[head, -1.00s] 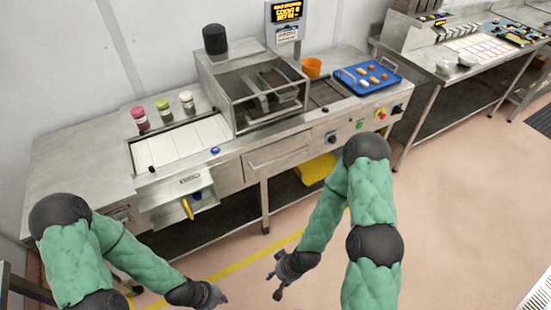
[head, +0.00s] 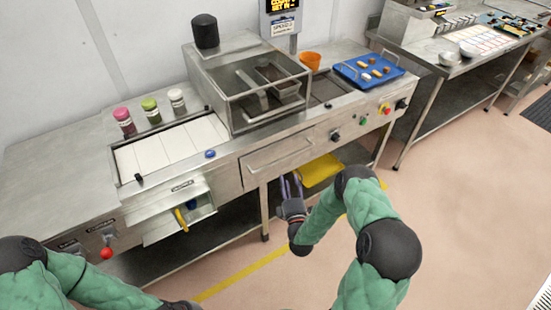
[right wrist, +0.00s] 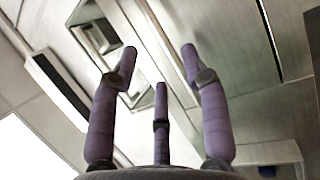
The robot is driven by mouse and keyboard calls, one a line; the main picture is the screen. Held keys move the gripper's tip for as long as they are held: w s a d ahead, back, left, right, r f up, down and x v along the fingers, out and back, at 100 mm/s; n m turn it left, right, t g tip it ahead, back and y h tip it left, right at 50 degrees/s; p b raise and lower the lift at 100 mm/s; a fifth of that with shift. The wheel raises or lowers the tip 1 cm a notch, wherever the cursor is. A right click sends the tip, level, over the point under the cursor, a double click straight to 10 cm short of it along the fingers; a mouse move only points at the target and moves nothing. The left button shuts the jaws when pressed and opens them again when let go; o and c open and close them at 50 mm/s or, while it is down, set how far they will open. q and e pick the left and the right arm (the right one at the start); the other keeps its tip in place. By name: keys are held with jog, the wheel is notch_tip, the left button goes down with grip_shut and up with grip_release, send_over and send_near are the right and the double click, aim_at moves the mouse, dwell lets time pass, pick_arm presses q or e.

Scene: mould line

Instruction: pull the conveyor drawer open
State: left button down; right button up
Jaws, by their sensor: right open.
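The drawer (head: 278,157), a flat steel front with a long bar handle, is in the line's front below the clear-covered machine. It looks shut. My right gripper (head: 291,184) is just below and in front of it, fingers pointing up, open and empty, apart from the handle. In the right wrist view its purple fingers (right wrist: 160,65) are spread with nothing between them. Steel panels and a pale bar show beyond; I cannot tell which part is the drawer. Of my left arm's end, only a dark bit shows at the head view's bottom edge; its fingers cannot be made out.
Left of the drawer is an open bay with a yellow handle (head: 181,219). A red knob (head: 106,253) is farther left. Open floor lies in front.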

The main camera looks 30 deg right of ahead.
aim_at(284, 158)
jog(key=x, duration=0.3)
jog(key=b+x, duration=0.1)
jog(key=x, duration=0.3)
jog(key=b+x, duration=0.1)
jog(key=x, duration=0.3)
jog(key=shift+s+r, duration=0.1)
jog(key=shift+r, duration=0.2)
grip_shut()
